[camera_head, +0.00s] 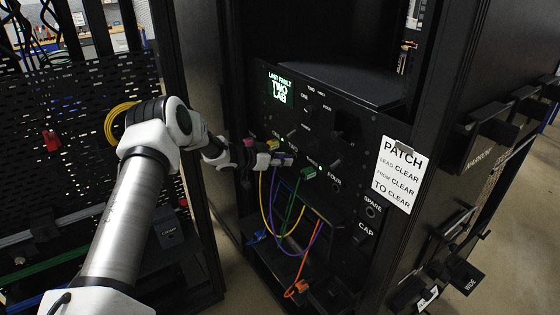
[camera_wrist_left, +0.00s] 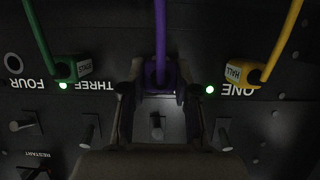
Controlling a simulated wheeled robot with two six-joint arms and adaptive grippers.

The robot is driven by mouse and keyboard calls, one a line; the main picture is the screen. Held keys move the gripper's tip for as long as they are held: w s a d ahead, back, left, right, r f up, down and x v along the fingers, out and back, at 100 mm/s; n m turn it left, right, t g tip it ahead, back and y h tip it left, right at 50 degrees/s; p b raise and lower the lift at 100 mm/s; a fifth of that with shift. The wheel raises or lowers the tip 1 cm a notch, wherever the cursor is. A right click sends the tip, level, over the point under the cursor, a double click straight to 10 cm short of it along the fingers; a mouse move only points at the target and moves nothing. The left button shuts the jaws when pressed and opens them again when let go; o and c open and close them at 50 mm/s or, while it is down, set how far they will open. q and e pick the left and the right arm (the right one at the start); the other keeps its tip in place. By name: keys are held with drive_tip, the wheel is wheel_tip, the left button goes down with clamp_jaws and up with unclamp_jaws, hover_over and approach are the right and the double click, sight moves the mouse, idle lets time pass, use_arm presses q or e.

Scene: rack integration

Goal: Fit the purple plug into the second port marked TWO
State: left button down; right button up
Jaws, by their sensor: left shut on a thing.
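The purple plug (camera_head: 285,160) is at the port row of the black panel (camera_head: 345,150), with its purple cable hanging below. My left gripper (camera_wrist_left: 160,92) is shut on the purple plug (camera_wrist_left: 160,72), between the labels ONE and THREE in the wrist view. The port and its TWO label are hidden there by the plug and fingers. I cannot tell how deep the plug sits. In the head view my left gripper (camera_head: 258,160) reaches the panel from the left. My right gripper is not in view.
A yellow plug (camera_wrist_left: 243,73) by ONE and a green plug (camera_wrist_left: 72,69) by THREE flank the purple one; green lights glow near both. Their cables hang in front of the panel. A screen (camera_head: 279,88) reads LAST FAULT TWO LAB. A PATCH card (camera_head: 397,174) hangs right.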

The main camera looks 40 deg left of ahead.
use_arm(q)
drive_tip(key=shift+w+d, duration=0.3)
drive_tip(key=shift+w, duration=0.6)
drive_tip(key=c, duration=0.8)
unclamp_jaws()
drive_tip(key=shift+o, duration=0.2)
drive_tip(key=v, duration=1.2)
drive_tip(key=shift+w+d+f, duration=0.1)
